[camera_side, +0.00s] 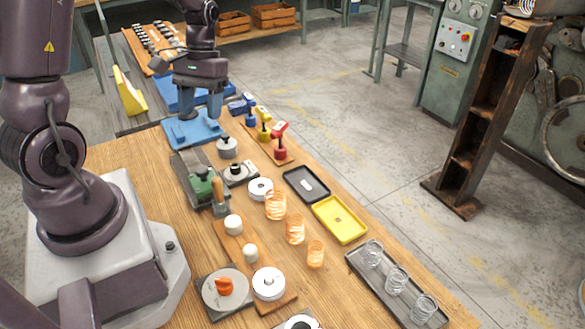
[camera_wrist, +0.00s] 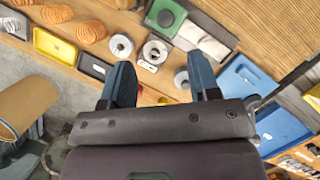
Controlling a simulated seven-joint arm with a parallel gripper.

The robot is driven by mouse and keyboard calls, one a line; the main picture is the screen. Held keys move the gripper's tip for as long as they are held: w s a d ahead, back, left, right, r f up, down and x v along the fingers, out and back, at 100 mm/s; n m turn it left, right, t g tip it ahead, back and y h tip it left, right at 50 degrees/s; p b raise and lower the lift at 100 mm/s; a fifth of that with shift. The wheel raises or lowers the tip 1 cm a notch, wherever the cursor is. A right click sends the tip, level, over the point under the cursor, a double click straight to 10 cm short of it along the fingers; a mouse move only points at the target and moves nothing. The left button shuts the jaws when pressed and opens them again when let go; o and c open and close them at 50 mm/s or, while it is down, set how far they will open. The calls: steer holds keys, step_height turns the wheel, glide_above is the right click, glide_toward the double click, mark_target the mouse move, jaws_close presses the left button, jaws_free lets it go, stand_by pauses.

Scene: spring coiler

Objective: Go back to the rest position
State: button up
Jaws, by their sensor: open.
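My gripper (camera_side: 201,108) hangs pointing down at the far end of the wooden table in the side view, in front of the blue trays. Its two blue fingers stand apart with nothing between them. In the wrist view my gripper (camera_wrist: 162,72) is also open and empty, with bare table and small round metal parts beyond the fingertips. The near blue tray (camera_side: 205,134) appears below the fingers in the side view. I cannot tell the exact height above it.
Blue, yellow and red clamps (camera_side: 280,141) stand right of my gripper. A green-topped device (camera_side: 203,181), copper coils (camera_side: 295,229), a yellow tray (camera_side: 340,220), a black tray (camera_side: 306,185) and a rack of steel springs (camera_side: 396,279) lie nearer. The air around my gripper looks clear.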

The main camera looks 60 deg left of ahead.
steer(key=s+d+r+m+t+y, duration=0.1)
steer(key=s+d+r+m+t, duration=0.1)
steer(key=d+r+m+t, duration=0.2)
steer(key=s+d+r+m+t+y, duration=0.1)
steer(key=d+r+m+t, duration=0.3)
steer(key=d+r, duration=0.7)
steer(key=shift+s+d+r+y, duration=0.3)
steer(key=shift+s+r, duration=0.1)
steer(key=shift+s, duration=0.5)
stand_by(0.5)
